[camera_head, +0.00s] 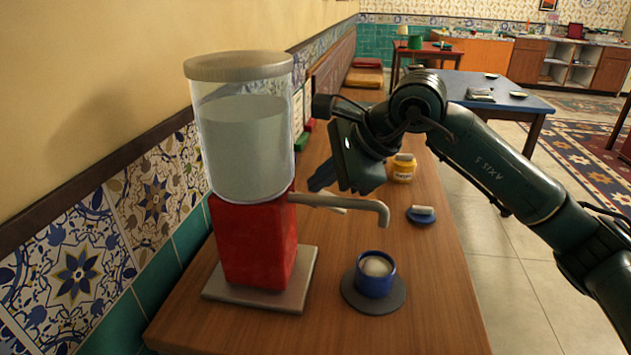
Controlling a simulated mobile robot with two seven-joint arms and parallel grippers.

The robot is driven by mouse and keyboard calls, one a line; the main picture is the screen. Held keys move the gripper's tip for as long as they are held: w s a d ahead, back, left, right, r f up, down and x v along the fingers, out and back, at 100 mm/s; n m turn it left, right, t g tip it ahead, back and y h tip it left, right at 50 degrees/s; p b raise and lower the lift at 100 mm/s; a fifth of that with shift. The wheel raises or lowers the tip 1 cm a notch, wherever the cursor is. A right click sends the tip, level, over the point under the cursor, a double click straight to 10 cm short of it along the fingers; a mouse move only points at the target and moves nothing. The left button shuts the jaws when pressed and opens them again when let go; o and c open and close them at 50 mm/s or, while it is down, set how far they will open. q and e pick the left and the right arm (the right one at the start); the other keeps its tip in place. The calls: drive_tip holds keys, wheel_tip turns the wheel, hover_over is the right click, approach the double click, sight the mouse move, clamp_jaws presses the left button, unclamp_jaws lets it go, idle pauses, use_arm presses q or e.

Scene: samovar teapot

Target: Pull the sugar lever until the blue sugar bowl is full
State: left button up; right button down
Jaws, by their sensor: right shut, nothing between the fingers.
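The sugar dispenser has a clear cylinder (245,150) holding pale sugar, a red body (255,240) and a metal spout (350,204) bent down on the right. The blue sugar bowl (373,283) stands upright below the spout's end, with a white mound inside reaching close to its rim. My right gripper (322,178) is shut and empty, just above the spout near the dispenser's red body. A pale bar shows partly behind the spout; I cannot tell if it is the lever or whether the gripper touches it. My left gripper is out of view.
The bowl stands on a dark round coaster (354,298). A yellow jar (403,169) and a small blue dish (421,218) stand farther back on the wooden counter (440,290). A tiled wall borders the left. The counter's front right is clear.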

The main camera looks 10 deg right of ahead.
drive_tip(key=shift+d+f, duration=0.15)
drive_tip(key=shift+r+p, duration=1.15)
drive_tip(key=shift+r, duration=0.75)
drive_tip(key=shift+r, duration=0.15)
drive_tip(key=r+p, duration=0.2)
drive_tip(key=r, duration=0.1)
drive_tip(key=r+p, duration=0.1)
drive_tip(key=shift+w+a+r, duration=0.15)
drive_tip(key=shift+a+r, duration=0.15)
drive_tip(key=shift+r, duration=0.1)
